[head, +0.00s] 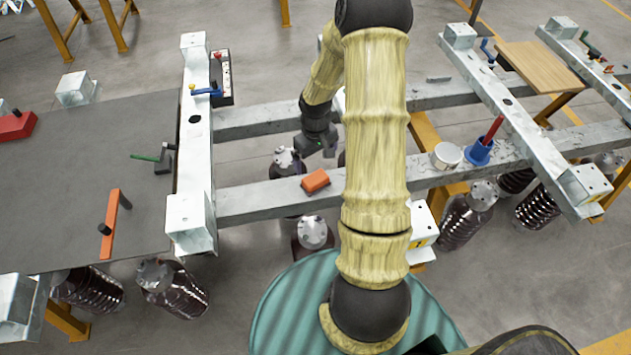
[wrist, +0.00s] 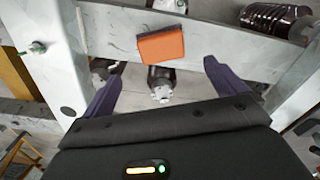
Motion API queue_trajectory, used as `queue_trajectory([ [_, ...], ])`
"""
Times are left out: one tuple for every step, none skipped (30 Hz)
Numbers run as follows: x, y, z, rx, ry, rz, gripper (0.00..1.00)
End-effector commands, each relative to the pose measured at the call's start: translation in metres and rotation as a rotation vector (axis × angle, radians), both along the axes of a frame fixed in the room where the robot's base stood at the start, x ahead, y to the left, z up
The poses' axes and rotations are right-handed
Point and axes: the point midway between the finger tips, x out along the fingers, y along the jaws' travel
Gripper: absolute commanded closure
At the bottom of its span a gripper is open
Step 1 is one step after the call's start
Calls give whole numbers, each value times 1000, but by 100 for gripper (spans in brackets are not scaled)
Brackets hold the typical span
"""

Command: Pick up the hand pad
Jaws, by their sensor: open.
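The hand pad, an orange block (head: 315,181), lies on top of the near grey steel beam, left of my arm. In the wrist view the orange pad (wrist: 161,46) shows beyond the fingertips, roughly centred between them, with a dark edge along its top. My gripper (wrist: 161,72) is open, with its two purple fingers apart and nothing between them.
The near beam (head: 255,201) joins a left crossbeam (head: 196,140). A white round tin (head: 447,155) and a blue cup with a red-handled tool (head: 480,151) stand on it to the right. A grey table (head: 85,200) at left holds clamps. Ribbed dark insulators (head: 467,216) are below.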

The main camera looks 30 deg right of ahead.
Motion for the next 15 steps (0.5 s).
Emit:
queue_trajectory([
  [-1,1,-10,2,3,1,4],
  [-1,1,-16,2,4,2,4],
  [0,1,-21,1,3,2,4],
  [0,1,-25,1,1,1,4],
  [0,1,-28,1,2,1,4],
  [0,1,-32,1,1,1,4],
  [0,1,-33,0,0,1,4],
  [0,1,-34,0,0,2,4],
  [0,1,-35,-1,-1,2,4],
  [1,0,-35,-1,-2,2,4],
  [1,0,-34,-1,-2,1,4],
  [0,0,-34,-1,-2,1,4],
  [0,1,-34,-1,-1,1,4],
  [0,1,-34,-1,-1,1,4],
  [0,1,-34,-1,-1,1,4],
])
